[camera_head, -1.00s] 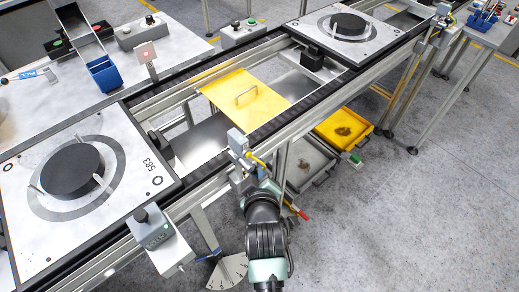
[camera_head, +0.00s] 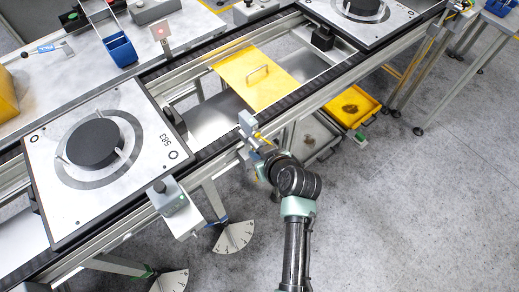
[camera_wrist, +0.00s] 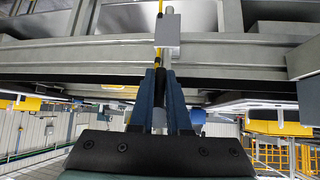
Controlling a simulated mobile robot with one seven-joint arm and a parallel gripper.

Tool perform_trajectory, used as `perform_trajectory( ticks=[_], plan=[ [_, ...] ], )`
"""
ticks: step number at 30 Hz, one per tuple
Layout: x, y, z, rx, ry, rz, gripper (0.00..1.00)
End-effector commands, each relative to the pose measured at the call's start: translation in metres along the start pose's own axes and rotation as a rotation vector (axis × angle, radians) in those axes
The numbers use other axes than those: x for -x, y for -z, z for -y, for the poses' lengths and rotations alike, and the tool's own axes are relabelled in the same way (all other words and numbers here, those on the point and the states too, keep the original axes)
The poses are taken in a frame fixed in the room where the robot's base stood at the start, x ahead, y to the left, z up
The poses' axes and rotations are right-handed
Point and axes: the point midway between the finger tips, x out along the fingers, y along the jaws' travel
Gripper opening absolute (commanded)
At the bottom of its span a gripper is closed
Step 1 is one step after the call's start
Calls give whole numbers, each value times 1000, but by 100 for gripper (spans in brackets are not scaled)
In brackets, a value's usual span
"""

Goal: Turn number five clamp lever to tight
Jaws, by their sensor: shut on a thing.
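In the head view my arm reaches the rail at the middle, and the wrist hides the jaws and the held part. To the left, a blue-marked lever (camera_head: 217,222) sits at a white fan-shaped scale plate (camera_head: 234,237). A green-marked lever (camera_head: 147,273) sits at a second scale plate (camera_head: 172,282) nearer the bottom edge.
A grey sensor block with a yellow cable (camera_wrist: 167,38) stands just above my fingers. A pallet marked 583 (camera_head: 60,208) lies on the conveyor at left, and a button box (camera_head: 170,197) hangs on the rail. A yellow tray (camera_head: 367,117) is under the conveyor. The floor at right is clear.

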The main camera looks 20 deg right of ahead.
Motion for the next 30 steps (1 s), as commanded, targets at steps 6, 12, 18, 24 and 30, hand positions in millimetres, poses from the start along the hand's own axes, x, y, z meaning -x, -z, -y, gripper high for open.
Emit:
perform_trajectory(
  ticks=[6,12,18,24,30],
  plan=[
    [0,-1,1,-15,15,6,0],
    [0,-1,1,-16,16,7,0],
    [0,-1,1,-15,15,7,31],
    [0,-1,1,-15,14,6,45],
    [1,0,1,-14,13,5,45]
  ],
)
